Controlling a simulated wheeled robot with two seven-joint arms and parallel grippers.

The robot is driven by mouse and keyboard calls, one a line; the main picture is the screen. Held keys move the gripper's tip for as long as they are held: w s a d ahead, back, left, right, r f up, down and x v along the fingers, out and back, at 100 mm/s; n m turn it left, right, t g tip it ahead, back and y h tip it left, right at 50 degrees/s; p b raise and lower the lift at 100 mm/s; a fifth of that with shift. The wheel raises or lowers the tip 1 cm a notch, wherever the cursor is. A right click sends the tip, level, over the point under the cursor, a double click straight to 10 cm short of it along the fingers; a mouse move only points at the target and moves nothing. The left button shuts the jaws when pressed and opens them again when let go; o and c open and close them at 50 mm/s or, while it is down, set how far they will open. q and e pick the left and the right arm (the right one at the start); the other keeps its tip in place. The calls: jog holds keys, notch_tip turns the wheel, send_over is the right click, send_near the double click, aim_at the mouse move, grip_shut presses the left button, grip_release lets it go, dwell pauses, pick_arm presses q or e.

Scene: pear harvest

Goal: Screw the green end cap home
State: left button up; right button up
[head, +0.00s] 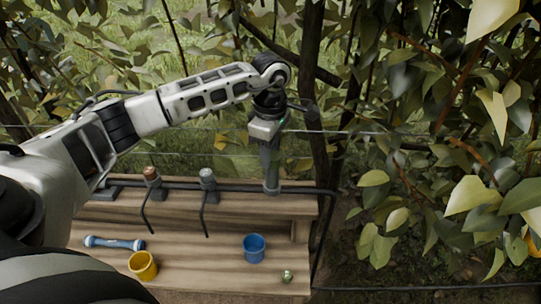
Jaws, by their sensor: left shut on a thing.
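My left gripper (271,178) points straight down over the right-hand stub of the dark pipe along the bench's back ledge. It is shut, and its fingers hide what they hold; from its place at the stub, I take this to be the green end cap. I cannot tell how far the cap is seated. Two other upright stubs stand to the left on the same pipe, one with a brown top (150,173) and one with a silver top (207,174). My right gripper is not in view.
Thin dark tubes hang from the pipe. Wires, a trunk and leafy branches (430,130) stand behind and right.

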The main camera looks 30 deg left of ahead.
pick_arm(q)
jog(key=m, duration=0.2)
jog(key=m+b, duration=0.1)
jog(key=m, duration=0.1)
jog(key=m+b, duration=0.1)
jog(key=shift+f+m, duration=0.3)
jog(key=shift+m, duration=0.1)
jog(key=m, duration=0.3)
jog(key=shift+b, duration=0.35)
jog(key=shift+s+r, duration=0.1)
jog(key=shift+s, duration=0.05)
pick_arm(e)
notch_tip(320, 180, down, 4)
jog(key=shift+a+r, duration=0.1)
